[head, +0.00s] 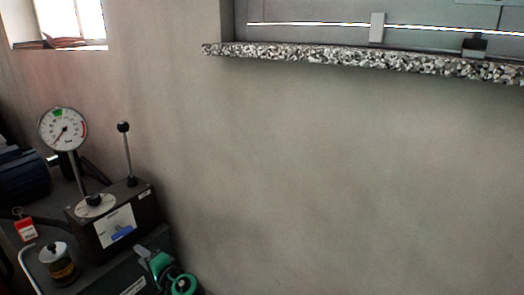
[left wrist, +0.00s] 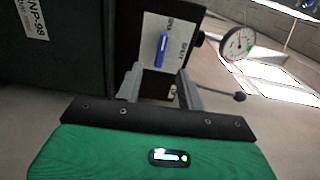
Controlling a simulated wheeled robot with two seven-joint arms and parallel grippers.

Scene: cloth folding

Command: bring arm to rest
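My left gripper (head: 150,256) shows at the bottom left of the head view, small and green, in front of a dark box-shaped device. In the left wrist view the left gripper (left wrist: 158,78) has two grey fingers standing apart with a gap between them. Nothing is seen held in the gap. The device's white label with a blue mark (left wrist: 163,45) lies beyond the fingertips. My right gripper is in neither view. No cloth shows in either view.
The dark device (head: 118,212) has a lever with a black knob (head: 123,127). A round dial gauge (head: 63,130) stands beside it, and a small jar (head: 60,265) in front. A speckled ledge (head: 350,60) crosses the upper right. The plain wall (head: 340,180) looks clear.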

